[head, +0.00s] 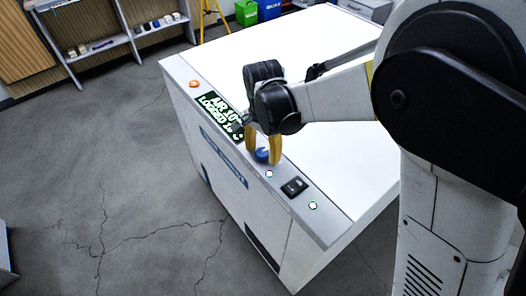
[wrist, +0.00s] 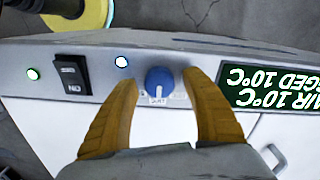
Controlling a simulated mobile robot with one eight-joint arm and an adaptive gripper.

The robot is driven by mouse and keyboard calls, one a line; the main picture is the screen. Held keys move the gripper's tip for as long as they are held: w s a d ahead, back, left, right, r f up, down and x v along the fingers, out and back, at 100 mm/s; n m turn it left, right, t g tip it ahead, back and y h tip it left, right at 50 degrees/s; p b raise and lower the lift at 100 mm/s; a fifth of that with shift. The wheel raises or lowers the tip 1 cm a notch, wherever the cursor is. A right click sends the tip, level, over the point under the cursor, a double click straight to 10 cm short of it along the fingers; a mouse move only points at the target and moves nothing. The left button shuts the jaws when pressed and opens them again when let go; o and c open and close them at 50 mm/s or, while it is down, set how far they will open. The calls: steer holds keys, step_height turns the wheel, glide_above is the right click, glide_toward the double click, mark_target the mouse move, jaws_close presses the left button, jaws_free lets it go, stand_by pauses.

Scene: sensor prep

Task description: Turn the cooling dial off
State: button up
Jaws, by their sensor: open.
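The cooling dial is a round blue knob (wrist: 160,83) with a white pointer line, on the grey control strip of a white cabinet. A label plate shows just below it in the wrist view. In the head view the dial (head: 262,155) is partly hidden by my gripper (head: 263,158). My gripper has yellow fingers and points down at the panel. In the wrist view my gripper (wrist: 163,88) is open, with one finger on each side of the dial. I see a gap between the dial and the left finger; the right finger is closer, and contact there is unclear.
A black rocker switch (wrist: 73,75) and small indicator lights (wrist: 122,62) sit beside the dial. A green-lettered display (wrist: 270,88) is on the other side. The cabinet's white top (head: 270,60) is clear. An orange button (head: 194,84) is at the strip's far end.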

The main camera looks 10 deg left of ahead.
steer(key=c, duration=1.2)
steer(key=shift+n, duration=0.3)
steer(key=n, duration=0.3)
steer(key=shift+n, duration=0.4)
steer(key=n, duration=0.4)
steer(key=shift+a+n, duration=0.1)
steer(key=shift+n, duration=0.2)
steer(key=n, duration=0.4)
steer(key=shift+n+p, duration=0.3)
steer(key=shift+s+a+n, duration=0.1)
steer(key=shift+n, duration=2)
